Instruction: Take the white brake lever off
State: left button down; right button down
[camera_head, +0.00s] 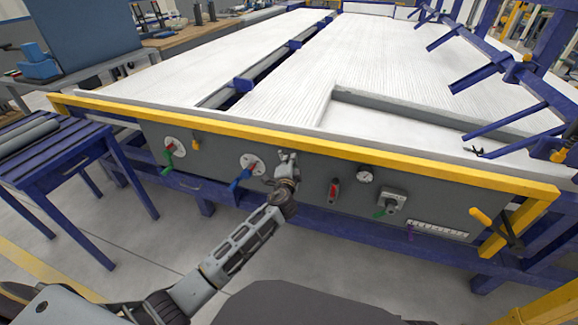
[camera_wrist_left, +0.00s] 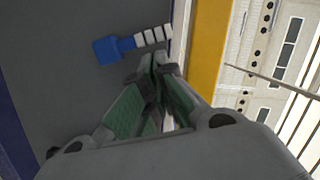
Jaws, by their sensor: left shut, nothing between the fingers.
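My left gripper (camera_head: 287,160) is at the grey front panel (camera_head: 310,200), just right of a round white plate with a blue lever (camera_head: 240,179). In the left wrist view its fingers (camera_wrist_left: 155,62) are closed together with nothing held. A blue piece with a pale ribbed end (camera_wrist_left: 128,45) lies beyond the fingertips there. A small whitish sliver shows between the finger links; I cannot tell what it is. I cannot make out a white brake lever for certain; the gripper hides part of the panel. My right gripper is not in view.
The panel also bears a green lever (camera_head: 167,160), a red lever (camera_head: 333,191), a gauge (camera_head: 365,175) and a grey switch box (camera_head: 391,200). A yellow rail (camera_head: 300,143) runs above it. A blue table (camera_head: 60,165) stands at left. The floor before the panel is clear.

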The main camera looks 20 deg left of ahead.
pick_arm(q)
jog(key=shift+x, duration=0.95)
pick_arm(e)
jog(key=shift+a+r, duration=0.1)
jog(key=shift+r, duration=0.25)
pick_arm(q)
jog(key=shift+a+r, duration=0.1)
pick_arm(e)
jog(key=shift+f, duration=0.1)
pick_arm(q)
jog(key=shift+a+n, duration=0.1)
jog(key=shift+n, duration=0.2)
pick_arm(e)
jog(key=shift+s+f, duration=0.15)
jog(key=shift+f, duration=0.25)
